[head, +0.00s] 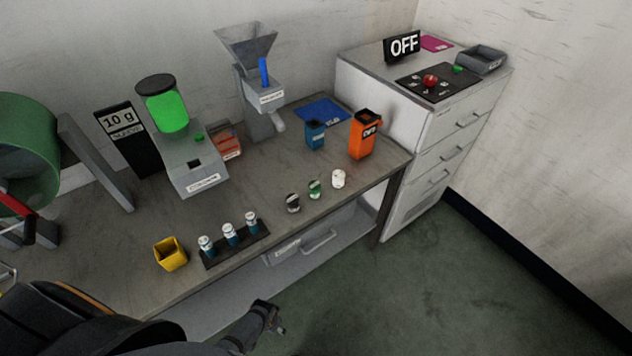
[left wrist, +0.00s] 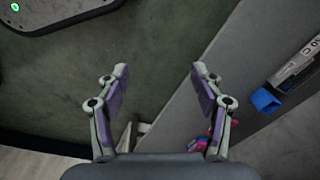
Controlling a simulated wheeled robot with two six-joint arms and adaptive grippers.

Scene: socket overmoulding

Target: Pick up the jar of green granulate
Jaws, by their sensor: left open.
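A small jar with green content (head: 315,189) stands upright near the front edge of the table, between a dark jar (head: 292,203) and a white jar (head: 338,179). One gripper (head: 278,324) shows small at the bottom of the head view, in front of the table and well away from the jars. Its arm comes in from the lower left, so I take it as my left. In the left wrist view my left gripper (left wrist: 158,82) has its fingers wide apart with nothing between them, over the floor. The right gripper is not seen.
A yellow cup (head: 171,254) and a rack (head: 236,246) of several blue-filled vials stand left of the jars. Behind are a green-filled dispenser (head: 166,110), a hopper (head: 262,95), a blue container (head: 315,134) and an orange container (head: 364,135). The floor (head: 440,285) is clear.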

